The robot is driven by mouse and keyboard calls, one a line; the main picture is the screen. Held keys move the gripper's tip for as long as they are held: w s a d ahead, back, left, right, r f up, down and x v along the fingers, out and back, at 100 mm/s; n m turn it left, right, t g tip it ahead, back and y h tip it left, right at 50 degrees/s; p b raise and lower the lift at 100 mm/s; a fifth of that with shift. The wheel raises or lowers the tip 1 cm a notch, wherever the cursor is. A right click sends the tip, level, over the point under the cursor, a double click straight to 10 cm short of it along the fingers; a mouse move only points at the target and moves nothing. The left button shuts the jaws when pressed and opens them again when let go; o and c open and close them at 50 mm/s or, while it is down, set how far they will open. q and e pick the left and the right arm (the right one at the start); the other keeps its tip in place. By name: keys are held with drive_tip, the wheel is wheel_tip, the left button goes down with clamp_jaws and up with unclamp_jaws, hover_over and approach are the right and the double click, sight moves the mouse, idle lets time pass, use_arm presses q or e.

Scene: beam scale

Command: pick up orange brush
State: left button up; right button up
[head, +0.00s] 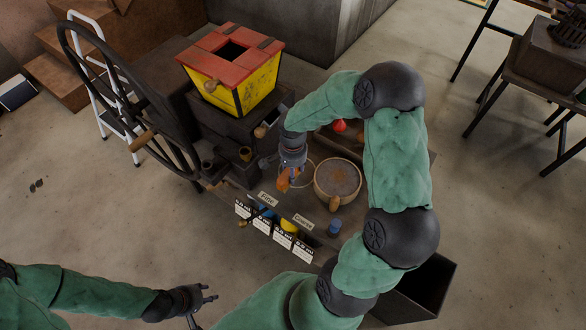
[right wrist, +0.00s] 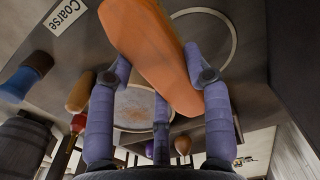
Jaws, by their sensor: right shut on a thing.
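The orange brush (head: 283,182) is in my right gripper (head: 290,170), above the bench near the "Fine" label. In the right wrist view the orange brush (right wrist: 150,50) shows large and close between the purple-grey fingers (right wrist: 160,95), which are shut on it. It slants across the view, and its upper end leaves the picture. Its bristles cannot be made out. My left gripper (head: 201,305) is at the lower left of the head view, open and empty, far from the brush and over the floor.
A round wooden-handled sieve (head: 337,178) sits right of the brush on the bench. A blue-topped jar (head: 334,228), a red item (head: 339,126) and a "Coarse" label (head: 303,222) are nearby. A yellow-and-red hopper (head: 232,70) and a large spoked wheel (head: 130,110) stand left. Open floor lies further left.

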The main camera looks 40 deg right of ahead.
drive_tip(key=s+a+r+p, duration=0.2)
drive_tip(key=s+a+r, duration=0.5)
drive_tip(key=s, duration=0.2)
drive_tip(key=shift+a+r+p, duration=0.3)
drive_tip(key=shift+a+r, duration=0.05)
drive_tip(key=shift+a, duration=0.05)
drive_tip(key=shift+s, duration=0.1)
